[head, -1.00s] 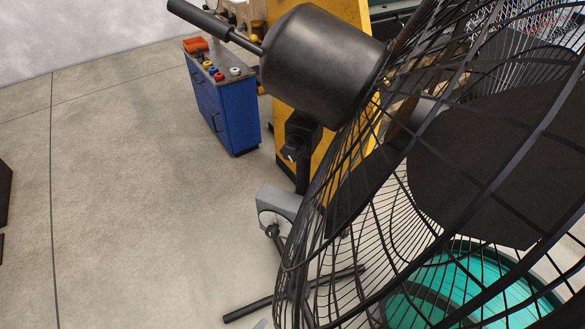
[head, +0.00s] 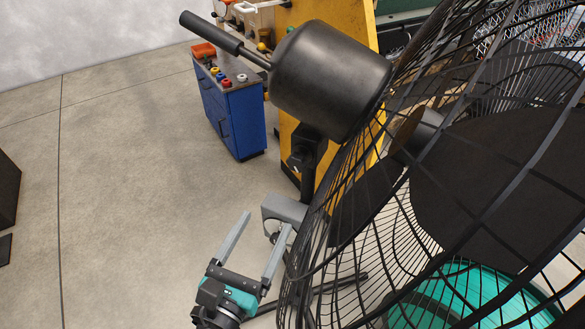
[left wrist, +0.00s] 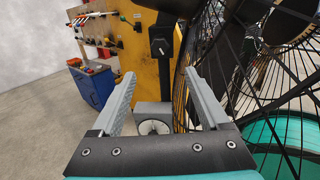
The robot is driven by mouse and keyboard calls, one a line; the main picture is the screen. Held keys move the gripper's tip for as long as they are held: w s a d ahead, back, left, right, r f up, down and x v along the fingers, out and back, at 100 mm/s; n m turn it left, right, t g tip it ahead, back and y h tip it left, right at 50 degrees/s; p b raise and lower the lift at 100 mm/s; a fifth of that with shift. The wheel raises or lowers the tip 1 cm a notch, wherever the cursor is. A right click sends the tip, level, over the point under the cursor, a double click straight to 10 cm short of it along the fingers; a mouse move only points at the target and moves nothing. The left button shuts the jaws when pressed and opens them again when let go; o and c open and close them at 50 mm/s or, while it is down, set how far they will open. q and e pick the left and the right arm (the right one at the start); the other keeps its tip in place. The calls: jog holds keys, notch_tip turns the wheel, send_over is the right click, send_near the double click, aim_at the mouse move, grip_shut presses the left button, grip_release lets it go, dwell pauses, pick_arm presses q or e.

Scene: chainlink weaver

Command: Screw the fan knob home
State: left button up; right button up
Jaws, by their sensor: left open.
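The big black fan has a wire cage (head: 345,235) and a round motor housing (head: 335,80). Below the housing, a black bracket on the stand carries a small dark knob (head: 298,160). In the left wrist view the knob (left wrist: 160,45) shows on the bracket, ahead of the fingers and above the gap between them. How far it is screwed in cannot be told. My left gripper (head: 266,221) is open and empty, below the knob and left of the cage, with its fingers pointing up in the head view. My right gripper is out of view.
A grey block with a round face (left wrist: 153,125) sits low by the stand. A blue cabinet (head: 238,120) with small coloured items stands beside a yellow panel (head: 290,125). A teal round object (head: 470,300) lies behind the cage.

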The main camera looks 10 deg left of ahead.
aim_at(295, 167)
pick_arm(q)
jog(key=w+p, duration=0.1)
jog(key=w, duration=0.3)
jog(key=w+d+p, duration=0.1)
jog(key=w, duration=0.4)
jog(key=w+p, duration=0.2)
jog(key=w, duration=0.2)
jog(key=shift+w+d, duration=0.2)
jog(key=shift+d, duration=0.15)
jog(key=shift+w+d, duration=0.1)
jog(key=shift+w, duration=0.55)
grip_shut()
